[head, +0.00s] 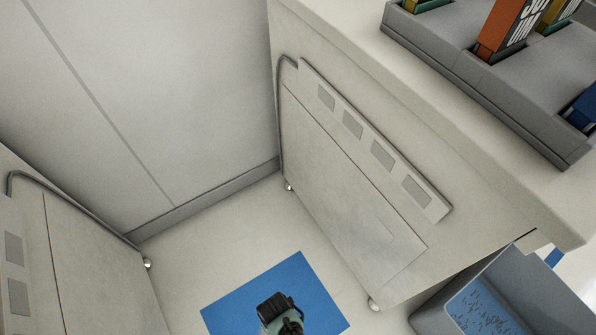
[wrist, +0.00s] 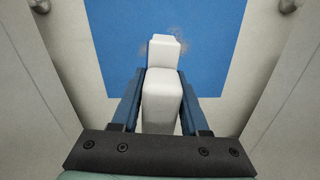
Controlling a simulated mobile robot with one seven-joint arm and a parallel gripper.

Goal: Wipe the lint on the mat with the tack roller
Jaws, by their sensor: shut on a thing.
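The blue mat (head: 305,275) lies flat on the floor between two cabinets, and it fills the upper middle of the wrist view (wrist: 215,50). The white tack roller (wrist: 161,92) is between my gripper's blue fingers (wrist: 160,100), which are shut on it. Its narrower far end points up the picture over the mat. Faint greyish lint (wrist: 149,49) shows on the mat beside that end. In the head view my gripper (head: 281,310) is over the mat's lower part, and the roller is hidden there. I cannot tell whether the roller touches the mat.
A pale cabinet with vents (head: 350,190) stands right of the mat, another (head: 90,260) on the left. A wall panel (head: 150,90) closes the back. A grey bin (head: 500,295) is at lower right. A grey rack (head: 480,85) with coloured items sits on the counter above.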

